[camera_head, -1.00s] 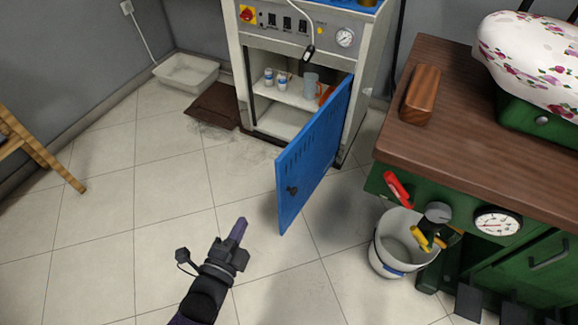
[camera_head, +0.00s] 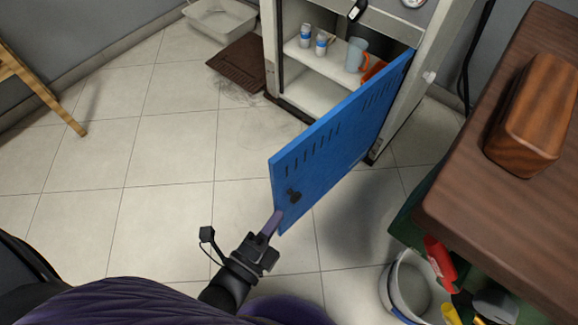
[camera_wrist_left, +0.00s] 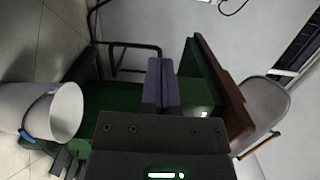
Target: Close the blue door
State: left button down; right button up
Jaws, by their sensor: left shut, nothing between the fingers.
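The blue door (camera_head: 335,135) hangs wide open from the right side of a white cabinet (camera_head: 432,60), its free edge swung out toward me. A small black knob (camera_head: 293,196) sits low near that free edge. My left gripper (camera_head: 274,222) is shut and empty, with its purple fingertips at the door's lower free corner. I cannot tell whether they touch it. In the left wrist view, the shut fingers (camera_wrist_left: 160,88) show with nothing between them, and the blue door is not visible there. My right gripper is not in view.
Inside the cabinet are white-blue bottles (camera_head: 313,40), a cup (camera_head: 355,55) and an orange item (camera_head: 373,70). A white bucket (camera_head: 405,290) and a wood-topped green bench (camera_head: 480,200) stand right. Tiled floor left of the door is clear.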

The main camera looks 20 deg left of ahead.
aim_at(281, 176)
pick_arm(q)
jog(key=w+b, duration=0.1)
jog(key=w, duration=0.2)
jog(key=w+a+b, duration=0.1)
jog(key=w+b, duration=0.1)
jog(key=w, duration=0.1)
jog(key=w+a+b, duration=0.1)
jog(key=w, duration=0.2)
jog(key=shift+w, duration=0.2)
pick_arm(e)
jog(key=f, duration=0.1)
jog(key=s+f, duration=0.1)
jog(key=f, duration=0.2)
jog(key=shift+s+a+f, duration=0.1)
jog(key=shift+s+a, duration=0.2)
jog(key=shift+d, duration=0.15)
pick_arm(q)
jog(key=shift+a, duration=0.1)
